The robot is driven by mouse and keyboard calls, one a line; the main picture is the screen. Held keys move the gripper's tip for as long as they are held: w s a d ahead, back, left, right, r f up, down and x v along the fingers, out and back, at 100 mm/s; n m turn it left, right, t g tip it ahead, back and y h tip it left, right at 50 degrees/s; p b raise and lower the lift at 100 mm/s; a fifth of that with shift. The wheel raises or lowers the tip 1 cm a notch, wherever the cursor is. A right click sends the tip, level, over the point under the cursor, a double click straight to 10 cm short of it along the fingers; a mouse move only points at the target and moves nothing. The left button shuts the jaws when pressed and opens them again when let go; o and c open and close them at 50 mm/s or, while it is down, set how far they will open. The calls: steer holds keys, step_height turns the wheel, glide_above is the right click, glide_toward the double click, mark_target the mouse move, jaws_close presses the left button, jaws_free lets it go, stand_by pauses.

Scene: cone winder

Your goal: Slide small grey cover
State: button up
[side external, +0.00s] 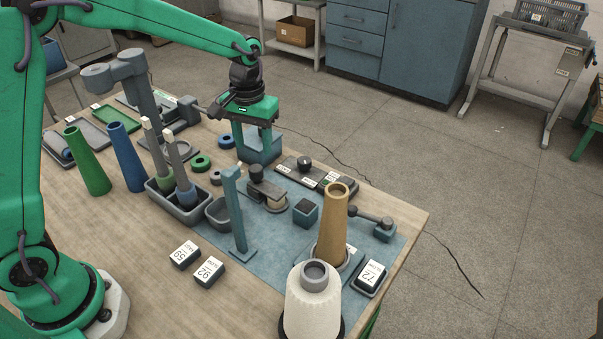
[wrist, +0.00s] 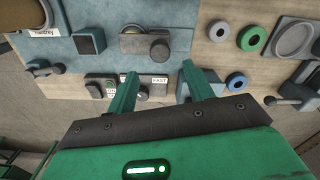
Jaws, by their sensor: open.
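The small grey cover (side external: 270,188) is a flat grey plate with a dark round knob (side external: 256,172) on one end. It lies on the blue mat, partly over a pale round piece (side external: 276,205). In the wrist view the cover (wrist: 140,45) lies above the fingertips, with its knob (wrist: 160,52) at its right. My gripper (side external: 254,150) points down, open and empty, behind the cover near a blue block (side external: 262,151). In the wrist view my gripper's (wrist: 159,80) green fingers are apart, with part of a labelled control panel (wrist: 155,87) beyond them. The fingers look clear of the cover.
The control panel (side external: 318,175) with a knob stands right of the gripper. A blue post (side external: 236,210), a small square box (side external: 305,212) and a tan cone (side external: 333,225) stand nearby. Blue and green rings (side external: 201,163) lie left. A white yarn cone (side external: 313,305) stands at the front.

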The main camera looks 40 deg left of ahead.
mark_target(255, 167)
steer(key=shift+f, duration=3.9)
jaws_close()
